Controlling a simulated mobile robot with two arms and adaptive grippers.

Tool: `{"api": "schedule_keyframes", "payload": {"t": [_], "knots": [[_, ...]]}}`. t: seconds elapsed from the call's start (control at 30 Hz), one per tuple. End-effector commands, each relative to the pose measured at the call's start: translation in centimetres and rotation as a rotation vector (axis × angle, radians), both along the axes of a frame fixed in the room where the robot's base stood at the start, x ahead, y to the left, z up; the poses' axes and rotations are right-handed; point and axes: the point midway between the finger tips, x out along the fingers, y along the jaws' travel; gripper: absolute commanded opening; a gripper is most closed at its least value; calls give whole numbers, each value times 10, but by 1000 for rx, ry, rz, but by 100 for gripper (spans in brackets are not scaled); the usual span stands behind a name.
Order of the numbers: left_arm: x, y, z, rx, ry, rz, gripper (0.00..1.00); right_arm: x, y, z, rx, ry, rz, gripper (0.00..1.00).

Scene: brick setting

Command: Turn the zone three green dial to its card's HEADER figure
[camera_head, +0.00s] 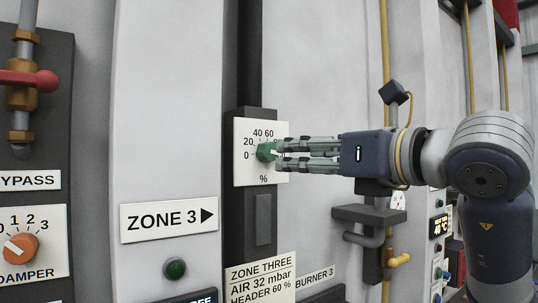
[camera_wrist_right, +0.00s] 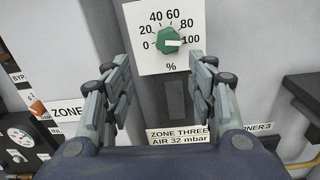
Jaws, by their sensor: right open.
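The green dial (camera_head: 266,151) is on a white scale plate (camera_head: 246,170) marked in % on a dark column. It also shows in the right wrist view (camera_wrist_right: 168,36), where its white pointer lies to the right, toward 100. The zone three card (camera_head: 262,276) below reads AIR 32 mbar and HEADER 60 %. My right gripper (camera_head: 281,155) reaches in from the right, its fingertips close to the dial and hiding the plate's right side. In the wrist view its open fingers (camera_wrist_right: 163,64) stand apart, with the dial beyond the gap; contact is not visible. My left gripper is out of view.
A ZONE 3 arrow sign (camera_head: 170,220) and a dark green button (camera_head: 175,269) are left of the column. An orange damper dial (camera_head: 21,248) and a red-handled valve (camera_head: 30,78) are at far left. A dark bracket (camera_head: 366,214) with pipework is below my right arm.

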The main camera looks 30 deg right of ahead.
Motion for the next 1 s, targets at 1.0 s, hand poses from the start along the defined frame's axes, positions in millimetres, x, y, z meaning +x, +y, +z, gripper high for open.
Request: {"api": "schedule_keyframes", "payload": {"t": [1.0], "knots": [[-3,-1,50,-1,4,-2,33,103,4,5,5,-6,-42,52]]}}
